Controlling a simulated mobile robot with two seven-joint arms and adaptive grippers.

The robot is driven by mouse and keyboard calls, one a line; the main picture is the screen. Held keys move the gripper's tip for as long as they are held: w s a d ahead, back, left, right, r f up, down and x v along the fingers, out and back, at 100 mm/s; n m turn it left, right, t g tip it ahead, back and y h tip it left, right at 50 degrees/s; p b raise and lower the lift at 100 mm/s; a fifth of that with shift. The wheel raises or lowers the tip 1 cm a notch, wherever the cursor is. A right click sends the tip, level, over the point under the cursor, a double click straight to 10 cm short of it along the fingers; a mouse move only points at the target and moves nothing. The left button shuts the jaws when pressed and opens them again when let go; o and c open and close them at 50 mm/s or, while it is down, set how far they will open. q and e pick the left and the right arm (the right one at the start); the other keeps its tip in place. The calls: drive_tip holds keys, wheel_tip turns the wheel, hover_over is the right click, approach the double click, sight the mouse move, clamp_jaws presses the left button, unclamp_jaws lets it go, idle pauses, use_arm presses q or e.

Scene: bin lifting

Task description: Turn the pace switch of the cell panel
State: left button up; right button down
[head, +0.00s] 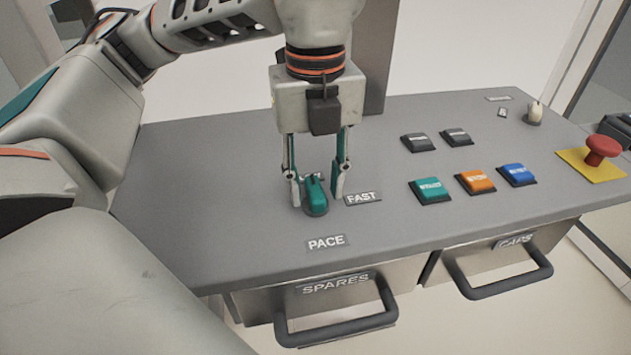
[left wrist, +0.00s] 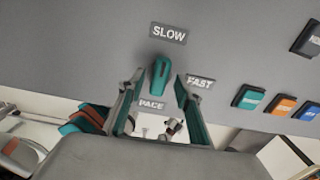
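The pace switch (head: 316,196) is a teal knob on a dark round base on the grey panel (head: 210,200), beside the FAST label (head: 363,197) and behind the PACE label (head: 326,242). My left gripper (head: 316,190) points down over it, open, with one finger on each side of the knob. In the left wrist view the knob (left wrist: 160,75) shows between and beyond the fingertips, with the SLOW label (left wrist: 168,33) past it. I cannot tell whether the fingers touch the knob. My right gripper is not in view.
Right of the switch are teal (head: 430,190), orange (head: 476,181) and blue (head: 516,174) buttons, two dark buttons behind them, a small pale knob (head: 535,113) and a red mushroom button (head: 601,150). Drawers with handles, SPARES (head: 335,284) and CAPS (head: 515,241), sit below the front edge.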

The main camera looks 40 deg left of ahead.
sight(315, 189)
use_arm(q)
wheel_tip(315, 189, up, 12)
idle(0.8)
idle(0.4)
